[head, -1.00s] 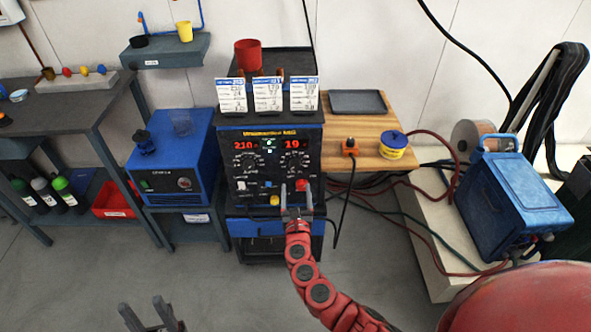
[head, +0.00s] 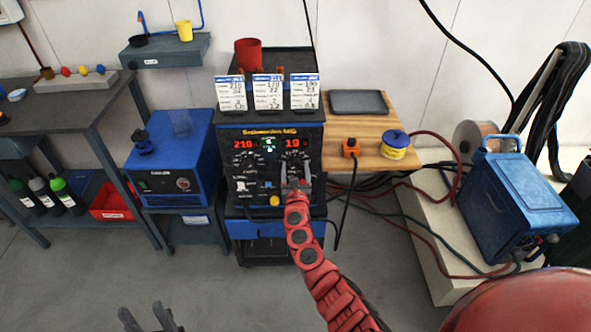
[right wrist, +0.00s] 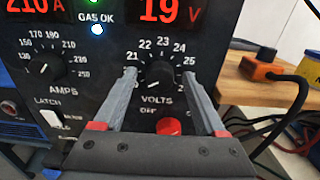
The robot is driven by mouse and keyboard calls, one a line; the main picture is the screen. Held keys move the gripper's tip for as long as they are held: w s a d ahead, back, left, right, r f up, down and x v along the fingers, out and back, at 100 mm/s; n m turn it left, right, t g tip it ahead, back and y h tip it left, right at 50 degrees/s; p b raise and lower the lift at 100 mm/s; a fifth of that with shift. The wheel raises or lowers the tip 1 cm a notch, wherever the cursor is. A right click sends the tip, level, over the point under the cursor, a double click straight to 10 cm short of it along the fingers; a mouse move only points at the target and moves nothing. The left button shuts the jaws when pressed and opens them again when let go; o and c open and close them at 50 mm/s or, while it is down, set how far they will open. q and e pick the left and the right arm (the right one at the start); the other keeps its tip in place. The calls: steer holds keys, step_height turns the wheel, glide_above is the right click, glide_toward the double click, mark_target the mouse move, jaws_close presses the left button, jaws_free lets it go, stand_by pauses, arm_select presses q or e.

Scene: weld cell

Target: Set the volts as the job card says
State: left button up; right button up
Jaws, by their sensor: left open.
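The black welder front (head: 262,215) shows red readouts, 210 A and 19 V in the right wrist view (right wrist: 160,11). The black VOLTS knob (right wrist: 158,76) sits below the volts readout, its white pointer toward the lower left of the dial. My right gripper (right wrist: 160,74) is open, one finger at each side of this knob; I cannot tell whether they touch it. In the head view, my right gripper (head: 296,168) hides part of the knob. Three job cards (head: 230,94) stand on top, their small print hardly legible. My left gripper (head: 148,314) is open and empty, low over the floor.
The AMPS knob (right wrist: 45,67) is left of the VOLTS knob, and a red button (right wrist: 168,126) is just below. A blue machine (head: 172,160) stands at left.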

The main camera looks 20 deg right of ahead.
jaws_close()
steer(key=shift+f, duration=0.1)
